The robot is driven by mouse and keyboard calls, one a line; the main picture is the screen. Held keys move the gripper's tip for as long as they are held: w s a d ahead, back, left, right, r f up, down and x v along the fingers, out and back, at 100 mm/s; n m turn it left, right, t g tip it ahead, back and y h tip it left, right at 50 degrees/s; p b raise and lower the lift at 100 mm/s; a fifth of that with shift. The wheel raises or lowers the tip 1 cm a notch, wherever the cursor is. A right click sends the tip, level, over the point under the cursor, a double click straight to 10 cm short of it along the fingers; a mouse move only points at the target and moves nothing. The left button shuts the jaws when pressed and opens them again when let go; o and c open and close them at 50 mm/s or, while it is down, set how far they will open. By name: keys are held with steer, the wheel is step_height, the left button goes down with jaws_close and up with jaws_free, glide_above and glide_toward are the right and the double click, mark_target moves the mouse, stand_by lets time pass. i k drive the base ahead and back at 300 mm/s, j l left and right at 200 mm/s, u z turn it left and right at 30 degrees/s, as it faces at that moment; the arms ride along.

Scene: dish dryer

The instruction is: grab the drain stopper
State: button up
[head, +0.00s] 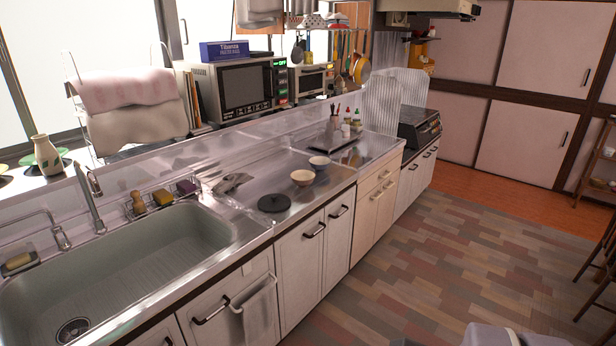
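A flat, round black disc with a small raised middle, which looks like the drain stopper (274,203), lies on the steel counter (232,206) to the right of the sink, near the front edge. The sink (130,275) is empty, and its drain (73,330) shows at the bottom left with a dark strainer in it. My gripper is not in view. A grey shape at the bottom edge, right of centre, may be part of my own body.
Two small bowls (302,178) stand just behind and right of the black disc. A metal object (231,182) lies behind it to the left. A faucet (88,200) and sponges line the sink's back. The floor (430,260) in front of the cabinets is clear.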

mark_target(271, 203)
steer(key=i, duration=0.85)
steer(key=i+z, duration=0.1)
steer(key=i, duration=0.7)
steer(key=i+j, duration=0.15)
steer(key=i, duration=0.7)
steer(key=z, duration=0.05)
